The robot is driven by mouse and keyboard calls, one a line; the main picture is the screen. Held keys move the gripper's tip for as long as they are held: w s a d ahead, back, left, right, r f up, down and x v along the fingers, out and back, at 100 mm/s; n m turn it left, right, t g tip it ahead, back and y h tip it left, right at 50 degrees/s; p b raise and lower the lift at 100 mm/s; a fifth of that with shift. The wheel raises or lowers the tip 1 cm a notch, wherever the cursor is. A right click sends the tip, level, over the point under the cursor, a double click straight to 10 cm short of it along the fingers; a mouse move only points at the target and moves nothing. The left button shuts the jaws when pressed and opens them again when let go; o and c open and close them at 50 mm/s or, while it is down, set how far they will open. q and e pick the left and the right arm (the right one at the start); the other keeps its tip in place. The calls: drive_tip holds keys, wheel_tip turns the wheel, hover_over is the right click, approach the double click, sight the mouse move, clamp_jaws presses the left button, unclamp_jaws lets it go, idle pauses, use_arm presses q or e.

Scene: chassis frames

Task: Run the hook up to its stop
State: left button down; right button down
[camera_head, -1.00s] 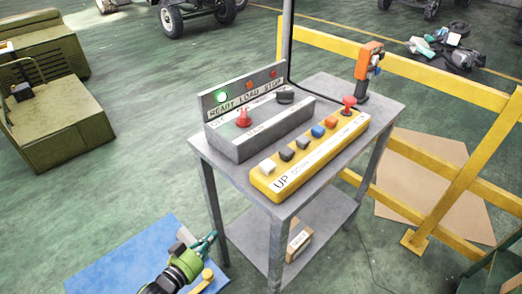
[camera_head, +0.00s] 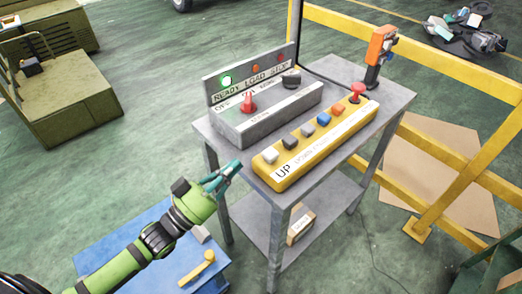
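The hook does not show. A yellow control box (camera_head: 316,145) lies on the grey metal stand (camera_head: 300,187); its near end is marked UP. It bears a row of buttons: a white one (camera_head: 270,156) nearest the UP mark, then black, grey, blue (camera_head: 324,118) and orange, with a red mushroom button (camera_head: 356,92) at the far end. My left gripper (camera_head: 232,170), with teal fingers, is just left of the stand's near-left edge, apart from the buttons. Its fingers look close together, but whether they are shut is unclear. My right gripper is not in view.
A grey panel (camera_head: 265,118) with a red switch, a black knob and a lit green READY lamp (camera_head: 227,81) stands behind the yellow box. An orange device (camera_head: 382,45) stands at the back corner. Yellow rails (camera_head: 455,165) run on the right. A blue surface (camera_head: 165,235) lies below my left arm.

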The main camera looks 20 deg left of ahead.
use_arm(q)
wheel_tip(320, 180, up, 3)
drive_tip(key=p, duration=0.3)
hover_over(270, 154)
drive_tip(key=s+a, duration=0.2)
drive_tip(key=shift+w+r, duration=0.15)
drive_tip(key=shift+r, duration=0.05)
drive_tip(key=shift+w+d+f, duration=0.1)
drive_tip(key=shift+w+f, duration=0.05)
drive_tip(key=shift+f, duration=0.5)
drive_tip(key=shift+w+d+f, duration=0.1)
drive_tip(key=shift+f, duration=0.5)
drive_tip(key=shift+s+a+f, duration=0.1)
drive_tip(key=shift+f, duration=0.8)
